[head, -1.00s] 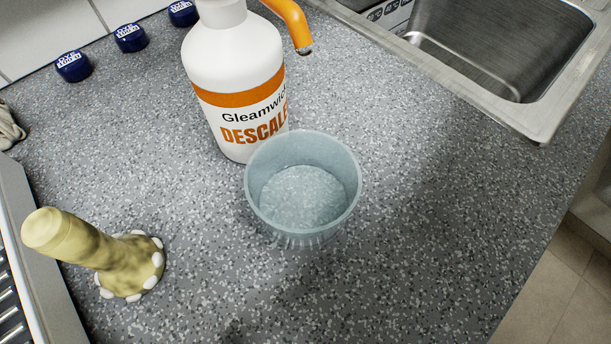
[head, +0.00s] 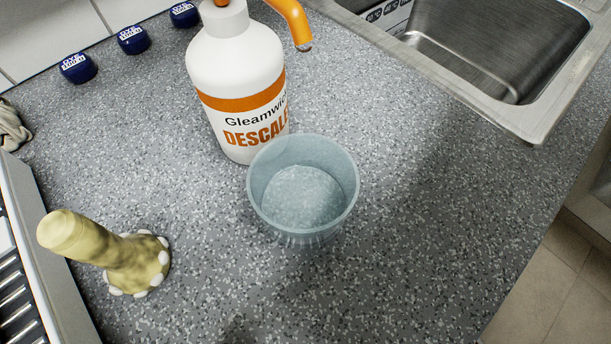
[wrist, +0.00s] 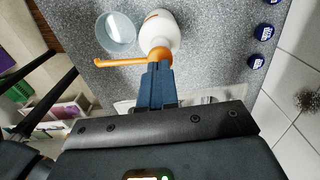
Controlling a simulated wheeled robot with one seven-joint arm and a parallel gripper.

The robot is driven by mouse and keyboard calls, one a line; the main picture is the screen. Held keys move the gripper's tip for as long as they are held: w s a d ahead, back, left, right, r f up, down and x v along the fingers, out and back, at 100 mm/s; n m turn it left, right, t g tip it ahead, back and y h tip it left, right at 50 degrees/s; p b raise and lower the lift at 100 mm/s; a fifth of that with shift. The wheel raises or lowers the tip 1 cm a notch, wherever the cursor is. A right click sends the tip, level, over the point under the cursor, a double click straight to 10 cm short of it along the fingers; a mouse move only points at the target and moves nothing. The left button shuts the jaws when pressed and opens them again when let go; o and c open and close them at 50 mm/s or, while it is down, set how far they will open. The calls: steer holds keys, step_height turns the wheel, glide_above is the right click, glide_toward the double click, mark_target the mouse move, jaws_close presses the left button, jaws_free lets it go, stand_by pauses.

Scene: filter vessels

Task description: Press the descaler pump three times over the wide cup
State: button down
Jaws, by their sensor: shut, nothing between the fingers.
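The white descaler bottle (head: 236,70) stands on the speckled counter, with an orange band and an orange pump spout (head: 293,20) pointing right. The wide cup (head: 302,188), a translucent pale blue one, stands in front of the bottle, close to its base. The spout tip is above and behind the cup in the head view. In the wrist view my gripper (wrist: 157,68) is shut and empty, its fingertips at the orange pump head (wrist: 158,55); whether they touch it I cannot tell. The cup (wrist: 116,33) shows beyond the spout there. My gripper is outside the head view.
A yellowish knobbed object (head: 105,252) with a pale-studded base stands at the left. Several blue dye tins (head: 133,40) line the back left. A metal sink (head: 480,50) is at the upper right. The counter right of the cup is clear.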

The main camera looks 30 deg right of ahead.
step_height(320, 180, up, 6)
steer(key=p, duration=0.3)
stand_by(0.4)
stand_by(0.5)
